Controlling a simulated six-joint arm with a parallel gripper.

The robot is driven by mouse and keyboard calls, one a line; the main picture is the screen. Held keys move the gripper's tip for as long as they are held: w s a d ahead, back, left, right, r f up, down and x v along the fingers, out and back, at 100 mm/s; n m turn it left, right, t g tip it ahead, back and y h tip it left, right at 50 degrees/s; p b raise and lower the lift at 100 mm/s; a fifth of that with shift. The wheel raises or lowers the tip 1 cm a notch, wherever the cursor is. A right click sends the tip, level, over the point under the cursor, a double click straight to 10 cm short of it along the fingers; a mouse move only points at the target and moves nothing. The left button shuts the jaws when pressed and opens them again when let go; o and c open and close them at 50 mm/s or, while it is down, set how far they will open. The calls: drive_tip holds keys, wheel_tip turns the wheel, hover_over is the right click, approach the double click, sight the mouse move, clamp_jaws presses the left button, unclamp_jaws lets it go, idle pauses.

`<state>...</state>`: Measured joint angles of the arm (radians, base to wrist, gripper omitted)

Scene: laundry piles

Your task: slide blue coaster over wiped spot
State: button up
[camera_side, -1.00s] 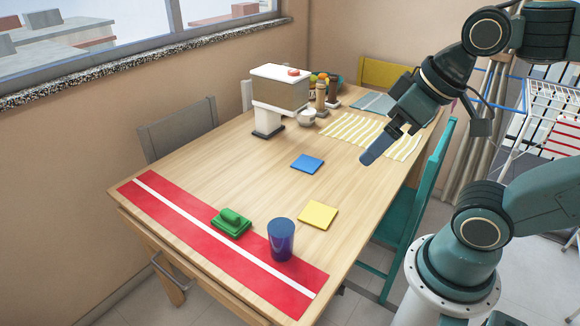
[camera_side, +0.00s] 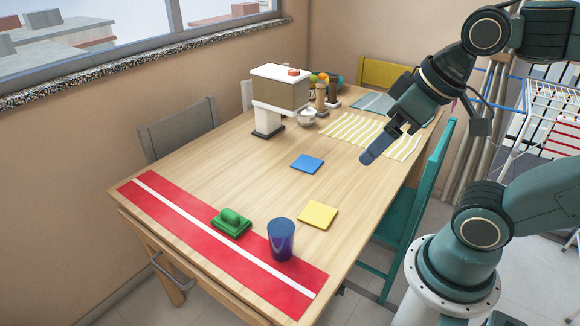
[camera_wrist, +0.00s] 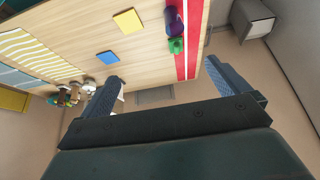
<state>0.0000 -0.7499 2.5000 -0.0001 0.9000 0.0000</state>
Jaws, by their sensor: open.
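The blue coaster (camera_side: 307,164) lies flat on the bare wood near the middle of the table; it also shows in the wrist view (camera_wrist: 106,58). I cannot make out any distinct spot on the wood around it. My gripper (camera_side: 365,160) hangs in the air to the right of the coaster, apart from it. In the wrist view the two fingers of my gripper (camera_wrist: 165,78) stand wide apart with nothing between them.
A white dispenser (camera_side: 281,88) and striped mat (camera_side: 350,130) are farther back. Wood around the blue coaster is clear.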

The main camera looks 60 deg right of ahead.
drive_tip(key=shift+w, duration=0.1)
drive_tip(key=c, duration=0.7)
drive_tip(key=shift+w+d+r+m, duration=0.25)
drive_tip(key=shift+w+d+m, duration=0.05)
drive_tip(key=shift+w, duration=0.25)
drive_tip(key=c, duration=0.7)
drive_tip(key=w, duration=0.1)
drive_tip(key=w+d+m, duration=0.1)
drive_tip(key=shift+w+r+h, duration=0.3)
drive_tip(key=shift+r, duration=0.05)
drive_tip(key=c, duration=0.8)
drive_tip(key=w+d+m+h, duration=0.1)
drive_tip(key=w+d+m, duration=0.3)
drive_tip(key=w, duration=0.6)
drive_tip(key=shift+w+d+r+g+h, duration=0.2)
drive_tip(key=shift+d+g+h, duration=0.15)
drive_tip(key=shift+d, duration=0.4)
drive_tip(key=w+d+f+m+g+h, duration=0.35)
drive_tip(key=w+d+f+m, duration=0.55)
drive_tip(key=w+d+f, duration=0.8)
drive_tip(key=w+d+f+m+g+h, duration=0.1)
drive_tip(key=d+f+m, duration=0.3)
drive_tip(key=d+f, duration=0.6)
wheel_tip(320, 180, down, 3)
drive_tip(key=shift+w+g+h, duration=0.4)
drive_tip(key=shift+w+h, duration=0.05)
drive_tip(key=shift+h, duration=0.05)
